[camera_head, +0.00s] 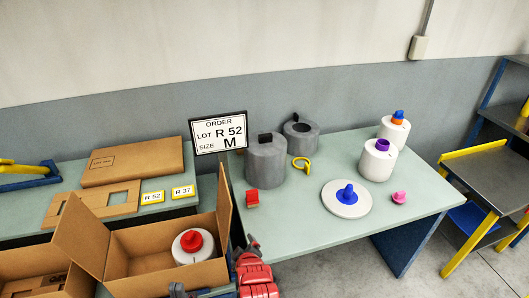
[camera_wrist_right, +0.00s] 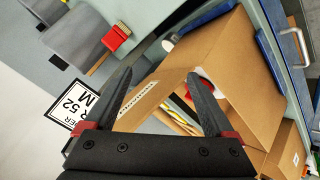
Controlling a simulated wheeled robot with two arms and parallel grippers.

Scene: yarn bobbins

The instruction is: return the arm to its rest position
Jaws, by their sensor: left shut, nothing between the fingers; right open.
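My right gripper (camera_head: 252,243) is beside the right side of the open cardboard box, at the table's front edge, with its red arm below it. In the right wrist view my right gripper (camera_wrist_right: 160,74) has its two dark fingers spread with nothing held between them. My left gripper (camera_head: 178,290) shows only as a dark piece at the bottom edge, in front of the box. It is shut and empty; most of it is out of frame. The open box (camera_head: 128,262) holds a white bobbin with a red cone (camera_head: 193,244). The box also shows in the right wrist view (camera_wrist_right: 215,55).
The order sign (camera_head: 219,132) reads LOT R 52, SIZE M. Grey cylinders (camera_head: 266,165), a red block (camera_head: 252,198), a yellow ring (camera_head: 301,163), a white disc with a blue cone (camera_head: 346,205) and white bobbins (camera_head: 377,165) stand on the table (camera_head: 300,235). A shelf (camera_head: 490,170) stands right.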

